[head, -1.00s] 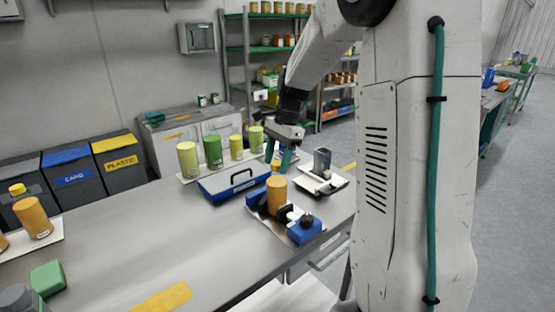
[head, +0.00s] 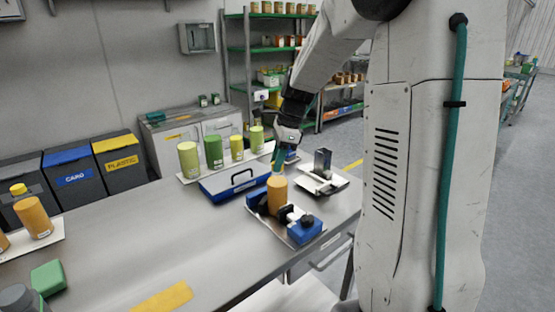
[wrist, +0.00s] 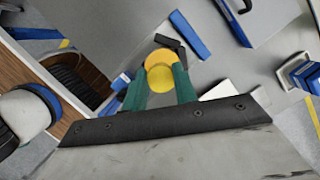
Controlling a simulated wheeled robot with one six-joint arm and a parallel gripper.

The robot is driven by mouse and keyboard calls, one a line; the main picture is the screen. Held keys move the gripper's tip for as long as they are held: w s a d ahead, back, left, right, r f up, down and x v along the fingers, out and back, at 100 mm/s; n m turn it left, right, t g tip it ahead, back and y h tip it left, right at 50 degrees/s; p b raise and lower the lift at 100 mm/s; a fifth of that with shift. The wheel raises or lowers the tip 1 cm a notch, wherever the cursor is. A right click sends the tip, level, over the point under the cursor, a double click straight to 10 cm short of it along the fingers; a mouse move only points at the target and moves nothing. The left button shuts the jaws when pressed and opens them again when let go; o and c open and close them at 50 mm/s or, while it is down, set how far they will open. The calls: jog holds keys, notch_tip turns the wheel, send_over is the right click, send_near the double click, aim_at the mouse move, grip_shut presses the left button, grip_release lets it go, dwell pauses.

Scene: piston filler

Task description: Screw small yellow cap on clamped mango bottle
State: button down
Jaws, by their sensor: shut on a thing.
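The orange mango bottle (head: 277,194) stands upright in the blue clamp (head: 306,230) near the table's right end. My gripper (head: 279,162) points down just above the bottle top, its teal fingers seen nearly edge-on. In the wrist view, my gripper (wrist: 160,84) is shut on the small yellow cap (wrist: 159,78), one green finger on each side. The orange bottle (wrist: 160,55) shows partly behind the cap. I cannot tell whether the cap touches the bottle neck; the fingers hide that spot in the head view.
A blue case with a handle (head: 233,184) lies left of the clamp. Several green and yellow bottles (head: 214,152) stand behind it. A grey device on a white plate (head: 322,165) is close on the right. A green block (head: 48,278) lies front left; the table's middle is clear.

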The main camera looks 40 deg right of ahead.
jog(key=m, duration=0.4)
jog(key=shift+t+h, duration=0.4)
jog(key=m+h, duration=0.1)
jog(key=m, duration=0.4)
jog(key=shift+m+t, duration=0.3)
jog(key=shift+t, duration=0.1)
jog(key=c, duration=1)
grip_release()
